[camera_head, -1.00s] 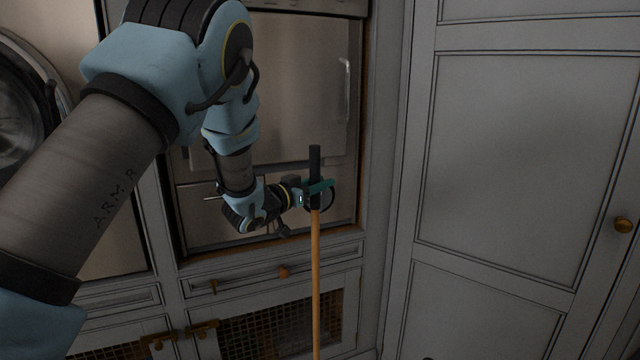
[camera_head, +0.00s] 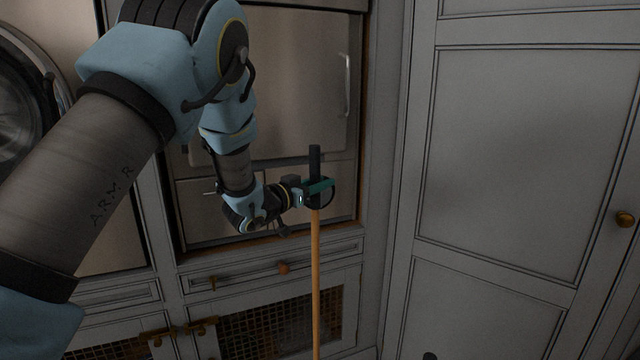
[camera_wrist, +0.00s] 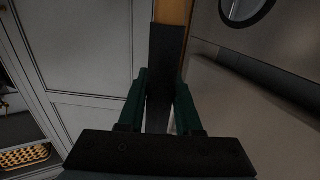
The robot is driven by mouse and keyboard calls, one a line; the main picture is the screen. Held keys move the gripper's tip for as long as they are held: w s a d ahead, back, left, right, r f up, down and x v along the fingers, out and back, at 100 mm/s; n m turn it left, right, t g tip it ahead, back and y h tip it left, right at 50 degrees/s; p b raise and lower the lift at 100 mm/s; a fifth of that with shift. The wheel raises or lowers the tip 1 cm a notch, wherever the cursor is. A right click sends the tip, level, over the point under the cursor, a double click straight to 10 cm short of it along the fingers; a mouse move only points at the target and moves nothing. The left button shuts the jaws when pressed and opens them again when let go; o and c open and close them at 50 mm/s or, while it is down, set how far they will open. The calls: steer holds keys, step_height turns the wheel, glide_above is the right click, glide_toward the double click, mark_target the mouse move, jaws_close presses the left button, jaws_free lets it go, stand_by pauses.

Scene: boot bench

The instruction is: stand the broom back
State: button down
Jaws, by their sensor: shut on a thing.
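The broom (camera_head: 315,275) has an orange-brown wooden handle with a black grip at its top. It stands close to upright in the head view, and its lower end runs out of the bottom of the picture. My gripper (camera_head: 318,188) is shut around the black grip, near the top of the handle. In the wrist view the black grip (camera_wrist: 164,75) passes between the green fingers of my gripper (camera_wrist: 161,90), with a bit of wood showing beyond it. The broom's head is hidden.
A steel oven front (camera_head: 300,80) and drawers with knobs (camera_head: 284,267) are behind the gripper. A grey panelled door (camera_head: 520,150) with a brass knob (camera_head: 625,219) is at right. A round-windowed machine (camera_head: 20,110) is at far left.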

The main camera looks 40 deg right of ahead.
steer(key=c, duration=0.5)
jaws_free()
steer(key=shift+f, duration=0.1)
steer(key=a+b, duration=0.1)
steer(key=a, duration=0.2)
steer(key=a+b, duration=0.1)
steer(key=a, duration=0.3)
steer(key=s+a+b, duration=0.1)
steer(key=a, duration=0.2)
steer(key=shift+a, duration=0.4)
